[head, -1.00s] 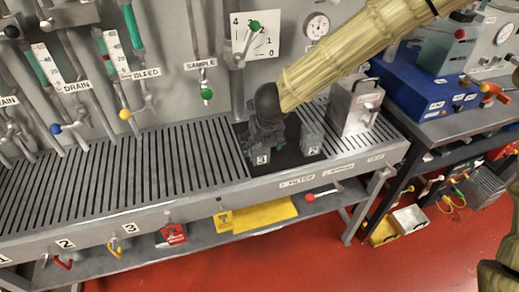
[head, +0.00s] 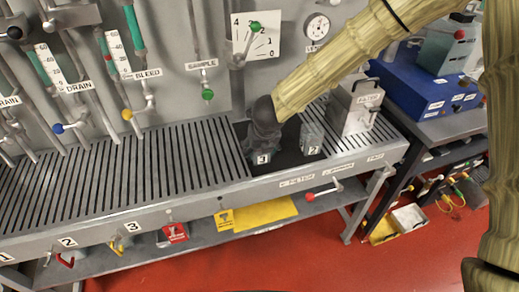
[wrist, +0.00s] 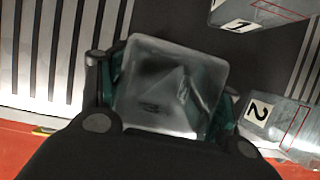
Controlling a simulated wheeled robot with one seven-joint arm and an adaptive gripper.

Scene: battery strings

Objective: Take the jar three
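Jar three (head: 262,158), a clear squarish jar with a white "3" label, stands in the dark recess of the grated bench. My dark gripper (head: 263,130) is over it and hides its upper part. In the wrist view my gripper (wrist: 168,105) has a finger with a teal pad on each side of the jar (wrist: 170,75). The pads lie close against the jar's sides; whether they press on it I cannot tell. The jar's "3" label is hidden in the wrist view.
Jar two (head: 312,146) stands close to the right, also in the wrist view (wrist: 275,124). A jar labelled "1" (wrist: 258,12) is at the wrist view's top. A grey metal box (head: 355,105) stands right of the recess. The grating (head: 130,165) to the left is clear.

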